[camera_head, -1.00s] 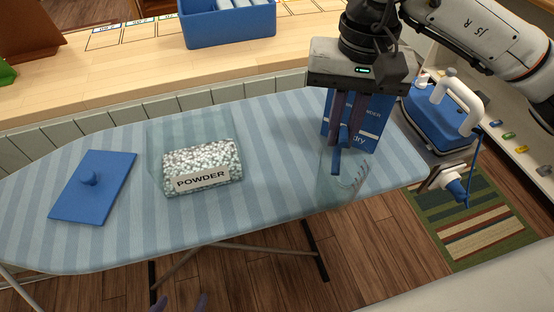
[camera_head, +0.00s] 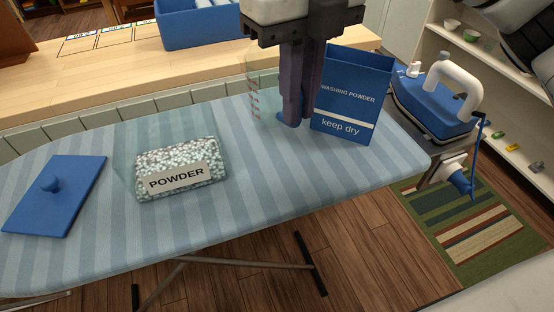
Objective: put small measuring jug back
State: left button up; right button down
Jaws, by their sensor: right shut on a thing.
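The small measuring jug (camera_head: 258,97) is clear, with red graduation marks and a blue handle. It looks roughly upright at the far edge of the ironing board, left of the blue washing powder box (camera_head: 352,95). My right gripper (camera_head: 291,122) comes down from above and is shut on the jug's handle, which its dark fingers mostly cover. I cannot tell whether the jug touches the board. My left gripper is not in view.
The striped ironing board (camera_head: 255,185) carries a clear POWDER container (camera_head: 177,181) with pale beads and a blue lid (camera_head: 50,205). An iron (camera_head: 437,105) stands at right. Behind, a wooden counter (camera_head: 110,78) holds a blue bin (camera_head: 200,32) and labelled outlines (camera_head: 115,35).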

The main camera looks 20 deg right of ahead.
jog(key=shift+a+m, duration=0.15)
jog(key=shift+m, duration=0.75)
notch_tip(320, 180, down, 10)
jog(key=shift+r, duration=0.1)
jog(key=shift+f+b, duration=0.2)
jog(key=shift+b, duration=0.15)
jog(key=c, duration=1.8)
grip_release()
jog(key=shift+s+r+p, duration=0.1)
jog(key=shift+r+p, duration=0.3)
jog(key=shift+r, duration=5.85)
